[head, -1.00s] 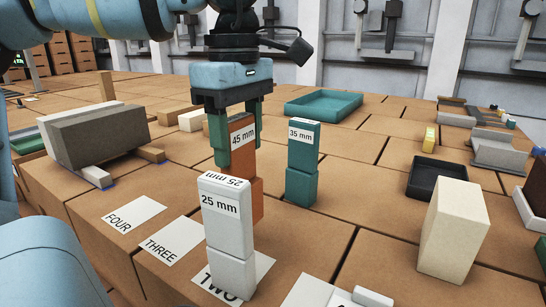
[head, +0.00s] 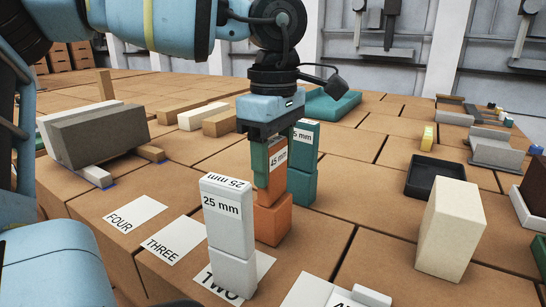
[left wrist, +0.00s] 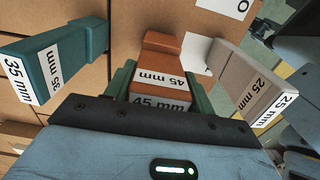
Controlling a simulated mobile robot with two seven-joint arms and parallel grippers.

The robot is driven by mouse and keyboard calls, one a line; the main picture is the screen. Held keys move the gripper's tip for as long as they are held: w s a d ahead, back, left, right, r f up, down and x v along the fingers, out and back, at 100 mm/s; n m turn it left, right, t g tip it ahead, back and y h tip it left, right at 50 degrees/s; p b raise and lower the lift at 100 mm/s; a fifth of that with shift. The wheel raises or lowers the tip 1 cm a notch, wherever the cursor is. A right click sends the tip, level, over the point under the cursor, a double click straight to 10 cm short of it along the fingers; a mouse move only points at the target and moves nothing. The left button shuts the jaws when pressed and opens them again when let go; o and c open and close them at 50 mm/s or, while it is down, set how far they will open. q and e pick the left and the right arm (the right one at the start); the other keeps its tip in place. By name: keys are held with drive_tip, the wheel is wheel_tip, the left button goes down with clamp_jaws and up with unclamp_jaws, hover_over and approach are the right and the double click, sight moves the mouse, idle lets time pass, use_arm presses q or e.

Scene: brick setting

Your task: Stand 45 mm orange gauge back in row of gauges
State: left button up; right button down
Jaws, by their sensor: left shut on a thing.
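The orange 45 mm gauge (head: 273,222) is held in my left gripper (head: 268,178), whose fingers close on its upper part. It looks tilted in the head view, with its lower end low over the brown surface; I cannot tell whether it touches. In the left wrist view the orange gauge (left wrist: 162,58) sits between the fingers (left wrist: 160,88). The white 25 mm gauge (head: 230,240) stands upright in front, on the card TWO. The teal 35 mm gauge (head: 303,185) stands behind to the right, partly hidden by the gripper. My right gripper is not in view.
Cards marked FOUR (head: 135,214) and THREE (head: 173,242) lie bare at the left front. A cream block (head: 450,228) and a black tray (head: 435,178) are at the right. Grey and wooden blocks (head: 100,137) lie at the left. A teal tray (head: 332,106) is behind.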

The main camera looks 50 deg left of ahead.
use_arm(q)
drive_tip(key=shift+f, duration=0.1)
drive_tip(key=o, duration=1.6)
wheel_tip(320, 180, up, 12)
drive_tip(key=shift+r, duration=0.15)
